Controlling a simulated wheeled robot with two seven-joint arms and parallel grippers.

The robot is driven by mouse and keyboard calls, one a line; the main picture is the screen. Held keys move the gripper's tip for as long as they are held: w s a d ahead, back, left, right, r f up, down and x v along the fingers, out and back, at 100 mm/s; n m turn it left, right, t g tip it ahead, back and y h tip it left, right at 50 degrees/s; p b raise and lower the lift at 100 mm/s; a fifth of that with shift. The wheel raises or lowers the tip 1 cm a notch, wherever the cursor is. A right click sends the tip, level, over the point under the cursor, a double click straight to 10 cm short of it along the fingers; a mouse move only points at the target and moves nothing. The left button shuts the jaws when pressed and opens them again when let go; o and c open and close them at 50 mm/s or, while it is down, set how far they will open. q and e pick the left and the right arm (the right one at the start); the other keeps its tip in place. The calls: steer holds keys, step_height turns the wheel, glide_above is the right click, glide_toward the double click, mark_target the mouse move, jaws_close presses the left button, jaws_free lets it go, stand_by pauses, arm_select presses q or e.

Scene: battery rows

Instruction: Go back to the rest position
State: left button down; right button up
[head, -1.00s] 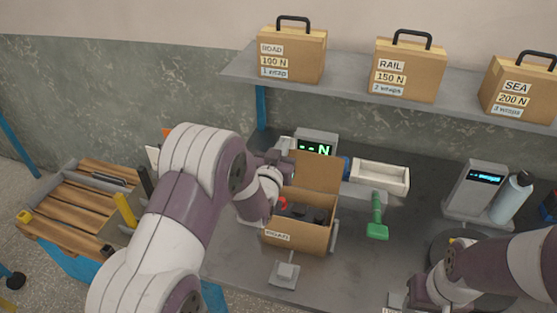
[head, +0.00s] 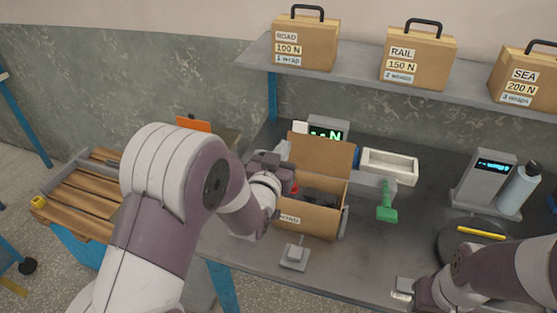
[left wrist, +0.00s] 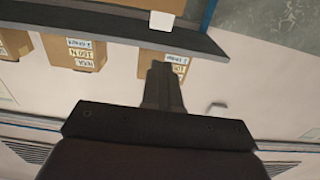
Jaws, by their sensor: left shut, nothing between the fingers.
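My left gripper (head: 270,163) is at the left side of the open cardboard box (head: 308,222), in front of its raised lid as seen from the head. The left wrist view shows its dark fingers (left wrist: 163,85) closed together with nothing between them, against the shelf and the wall. My right arm comes in at the lower right of the head view. Its wrist end is low, near the bench's front edge, and I cannot make out its fingers clearly. The box holds dark items, partly hidden by its front wall.
A shelf (head: 358,78) with labelled cartons hangs above the bench (head: 345,265). Around the box stand a display unit (head: 330,128), a white tray (head: 390,166), a green-handled tool (head: 387,205), a small grey stand (head: 294,255), a grey device (head: 487,180) and a bottle (head: 518,188).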

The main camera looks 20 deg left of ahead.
arm_select(q)
steer(key=s+f+g, duration=0.8)
steer(key=s+f, duration=0.2)
steer(key=f, duration=0.1)
steer(key=s+a+g, duration=0.2)
steer(key=s+g, duration=0.6)
steer(key=s, duration=0.6)
steer(key=shift+s+r+g+y+p, duration=0.15)
steer(key=shift+s+g+y+p, duration=0.05)
steer(key=shift+g+y+p, duration=0.1)
